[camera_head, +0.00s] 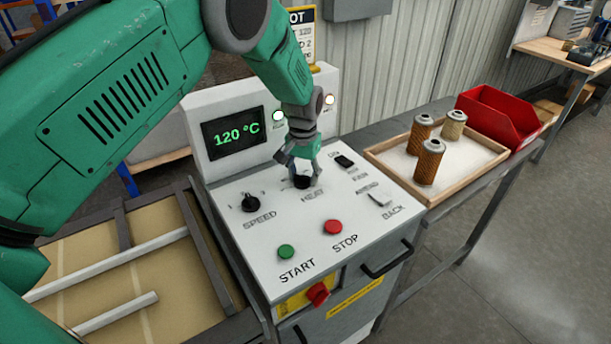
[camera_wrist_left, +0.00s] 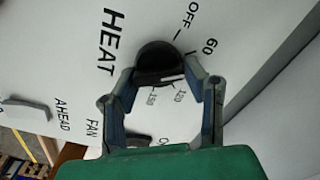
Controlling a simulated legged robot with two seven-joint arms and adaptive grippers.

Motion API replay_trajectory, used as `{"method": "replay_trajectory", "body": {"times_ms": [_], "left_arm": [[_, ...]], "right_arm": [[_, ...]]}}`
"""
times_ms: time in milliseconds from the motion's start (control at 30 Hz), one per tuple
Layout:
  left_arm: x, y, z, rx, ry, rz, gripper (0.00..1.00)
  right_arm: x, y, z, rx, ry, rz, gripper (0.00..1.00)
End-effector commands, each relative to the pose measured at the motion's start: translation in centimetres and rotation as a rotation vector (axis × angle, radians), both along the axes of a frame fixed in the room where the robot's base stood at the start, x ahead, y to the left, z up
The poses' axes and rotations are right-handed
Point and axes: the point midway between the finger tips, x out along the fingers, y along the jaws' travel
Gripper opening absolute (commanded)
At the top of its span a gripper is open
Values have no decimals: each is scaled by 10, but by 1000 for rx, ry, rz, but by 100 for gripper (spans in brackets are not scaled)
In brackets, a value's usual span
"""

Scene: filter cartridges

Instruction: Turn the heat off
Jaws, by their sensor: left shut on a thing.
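The black HEAT knob (camera_head: 302,182) is on the white control panel (camera_head: 268,222), above the word HEAT. My left gripper (camera_head: 300,168) comes down over this knob and is shut on it. In the left wrist view the knob (camera_wrist_left: 157,62) sits between the two fingers of the gripper (camera_wrist_left: 162,82). Its white mark points towards the 120 label, away from OFF and 60. The display (camera_head: 235,132) reads 120 °C in green. My right gripper is in neither view.
The panel also has a SPEED knob (camera_head: 250,203), a green START button (camera_head: 286,251), a red STOP button (camera_head: 333,227), a FAN switch (camera_head: 344,160) and an AHEAD/BACK switch (camera_head: 380,199). A wooden tray (camera_head: 466,183) with filter cartridges and a red bin (camera_head: 497,117) stand at the right.

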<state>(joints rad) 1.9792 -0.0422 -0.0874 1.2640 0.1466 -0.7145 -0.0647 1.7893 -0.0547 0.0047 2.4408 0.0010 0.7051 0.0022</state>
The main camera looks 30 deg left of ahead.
Motion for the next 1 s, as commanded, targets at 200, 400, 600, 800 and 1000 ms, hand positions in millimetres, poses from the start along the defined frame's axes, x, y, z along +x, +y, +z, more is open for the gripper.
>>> {"method": "replay_trajectory", "body": {"times_ms": [200, 400, 600, 800, 1000], "left_arm": [[-5, 1, -4, 2, 14, 207, 11], [-6, 0, -4, 2, 15, 394, 11], [-6, 0, -5, 3, 16, 566, 11], [-7, 0, -5, 2, 17, 701, 11], [-7, 0, -6, 3, 19, 787, 11]], "right_arm": [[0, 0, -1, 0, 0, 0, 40], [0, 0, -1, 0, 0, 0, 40], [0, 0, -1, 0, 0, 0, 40], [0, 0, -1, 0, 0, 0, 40], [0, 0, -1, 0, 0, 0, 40]]}}
